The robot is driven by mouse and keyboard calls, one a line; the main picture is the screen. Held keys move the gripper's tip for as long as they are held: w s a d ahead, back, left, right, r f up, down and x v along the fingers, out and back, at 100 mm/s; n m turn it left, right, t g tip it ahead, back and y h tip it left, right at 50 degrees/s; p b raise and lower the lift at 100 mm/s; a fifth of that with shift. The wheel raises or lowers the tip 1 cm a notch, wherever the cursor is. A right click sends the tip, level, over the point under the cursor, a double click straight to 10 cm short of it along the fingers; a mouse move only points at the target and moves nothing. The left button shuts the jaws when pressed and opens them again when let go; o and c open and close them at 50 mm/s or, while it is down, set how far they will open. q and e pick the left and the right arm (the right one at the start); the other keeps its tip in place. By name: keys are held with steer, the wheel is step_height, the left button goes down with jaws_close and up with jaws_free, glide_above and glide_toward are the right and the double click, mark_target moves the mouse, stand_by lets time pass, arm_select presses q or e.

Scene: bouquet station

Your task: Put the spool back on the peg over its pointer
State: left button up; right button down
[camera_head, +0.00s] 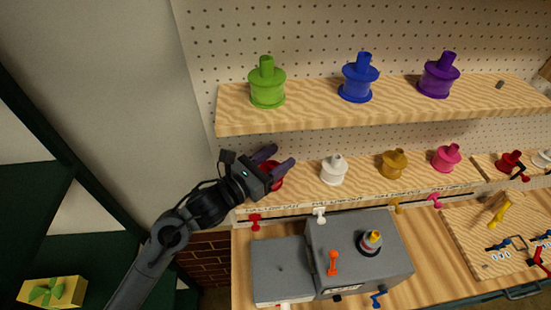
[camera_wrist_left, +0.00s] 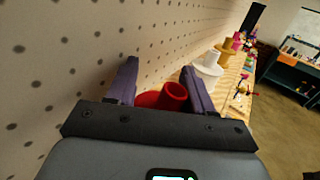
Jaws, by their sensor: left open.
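My left gripper (camera_head: 276,160) is open at the left end of the lower shelf. A red spool (camera_head: 277,183) is partly hidden behind it. In the left wrist view the red spool (camera_wrist_left: 174,97) shows between and beyond the two open purple fingers (camera_wrist_left: 159,72); I cannot tell whether they touch it. A red pointer (camera_head: 255,221) hangs at the shelf edge below this spool. A white spool (camera_head: 333,172), an ochre spool (camera_head: 394,165) and a pink spool (camera_head: 446,158) stand to the right, with a white pointer (camera_head: 320,214) below the white one. Any peg under the red spool is hidden.
The upper shelf (camera_head: 230,122) carries green (camera_head: 267,88), blue (camera_head: 358,82) and purple (camera_head: 438,78) spools, and a small dark piece (camera_head: 500,85). A grey box (camera_head: 390,262) stands below. The pegboard (camera_head: 300,30) is close behind the gripper.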

arm_select(q)
steer(key=shift+f, duration=0.15)
steer(key=shift+s+a, duration=0.2)
steer(key=b+v, duration=0.2)
steer(key=v, duration=0.8)
steer(key=shift+w, duration=0.1)
steer(key=shift+s+a+r+b, duration=0.2)
steer(key=shift+s+a+b, duration=0.2)
steer(key=shift+s+a, duration=0.15)
